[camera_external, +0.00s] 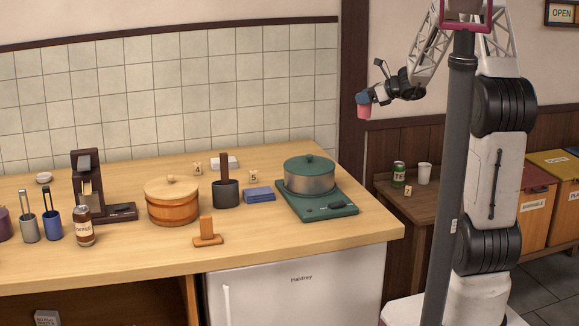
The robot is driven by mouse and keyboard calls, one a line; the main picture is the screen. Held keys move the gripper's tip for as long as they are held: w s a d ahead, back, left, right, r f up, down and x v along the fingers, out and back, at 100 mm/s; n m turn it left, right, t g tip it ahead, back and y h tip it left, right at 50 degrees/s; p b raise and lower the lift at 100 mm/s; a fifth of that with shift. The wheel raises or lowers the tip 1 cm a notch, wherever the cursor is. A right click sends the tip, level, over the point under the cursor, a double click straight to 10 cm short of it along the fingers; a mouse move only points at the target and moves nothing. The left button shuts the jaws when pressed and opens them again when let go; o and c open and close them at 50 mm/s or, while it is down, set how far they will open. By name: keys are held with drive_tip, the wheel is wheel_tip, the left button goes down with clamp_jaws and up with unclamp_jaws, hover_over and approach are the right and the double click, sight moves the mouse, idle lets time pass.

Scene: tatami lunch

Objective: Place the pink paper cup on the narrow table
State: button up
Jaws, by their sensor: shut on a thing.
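My gripper (364,98) is high in the air, right of the wooden counter and in front of the wall. It is shut on the pink paper cup (364,111), which hangs just below the fingers and touches nothing else. The narrow table (386,188) is the small dark wooden one at right, against the wall. It is lower than the cup and to its right. My own column and arm hide its right part.
On the narrow table stand a green can (398,174), a white cup (424,173) and a small number tag (408,190). Its front left is bare. The counter (300,238) holds a pot on a green stove (311,175) near its right end. Bins (566,205) stand at right.

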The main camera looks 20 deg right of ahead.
drive_tip(key=s+d+m+t+h, duration=0.1)
drive_tip(key=s+d, duration=0.3)
drive_tip(key=d, duration=0.5)
drive_tip(key=s+d+m+t+h, duration=0.1)
drive_tip(key=s+d, duration=0.3)
drive_tip(key=d, duration=0.6)
drive_tip(key=s+d+m+t+h, duration=0.1)
drive_tip(key=s+d+m+h, duration=0.2)
drive_tip(key=d, duration=0.7)
drive_tip(key=shift+s+d+f, duration=0.25)
drive_tip(key=shift+s, duration=0.4)
wheel_tip(320, 180, down, 30)
drive_tip(key=shift+w+a+f, duration=0.1)
drive_tip(key=shift+f, duration=0.1)
drive_tip(key=w+d, duration=0.2)
drive_tip(key=w, duration=0.2)
drive_tip(key=w+d+f, duration=0.1)
drive_tip(key=w+d, duration=0.1)
drive_tip(key=w, duration=0.3)
drive_tip(key=w+d, duration=0.3)
drive_tip(key=w, duration=0.2)
drive_tip(key=shift+w+f, duration=0.25)
drive_tip(key=shift+f, duration=1.75)
drive_tip(key=shift+f, duration=0.1)
